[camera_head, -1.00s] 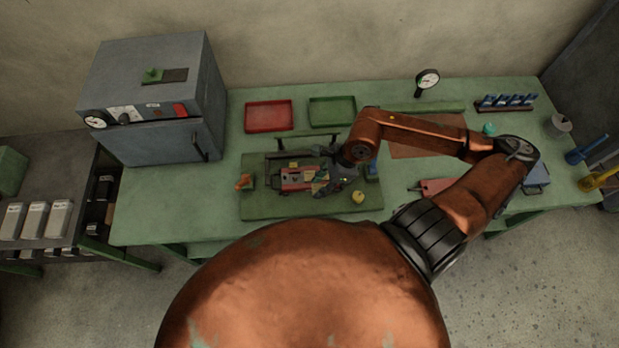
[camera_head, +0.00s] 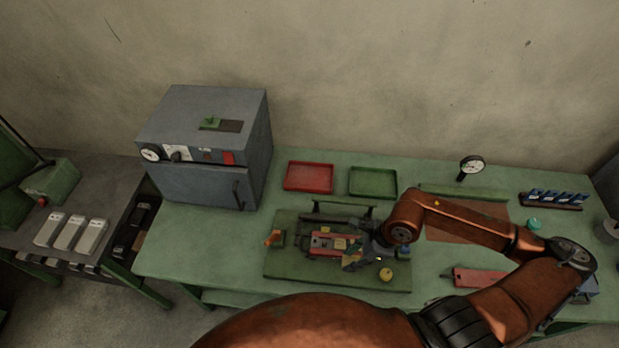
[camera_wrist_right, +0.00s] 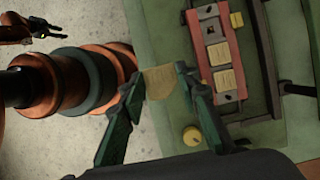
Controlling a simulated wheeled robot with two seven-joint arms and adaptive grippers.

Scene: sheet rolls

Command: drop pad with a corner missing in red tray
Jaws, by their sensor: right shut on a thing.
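My right gripper (camera_head: 358,259) is shut on a tan pad (camera_wrist_right: 160,82), held between its fingertips in the wrist view (camera_wrist_right: 166,84). The pad's far edges show, but I cannot tell for sure whether a corner is missing. The gripper is beside the near right end of a red holder (camera_head: 321,249), where more tan pads (camera_wrist_right: 219,53) lie. The red tray (camera_head: 309,177) stands empty at the back of the bench, left of a green tray. My left gripper (camera_wrist_right: 48,30) shows at the upper left of the wrist view, away from the pads; its opening is unclear.
The green tray (camera_head: 373,182) is empty. A grey oven (camera_head: 204,150) stands left of the trays. A dark bar frame (camera_head: 340,207) rises behind the red holder. A yellow knob (camera_head: 386,275) and an orange knob (camera_head: 273,238) stand on the green board.

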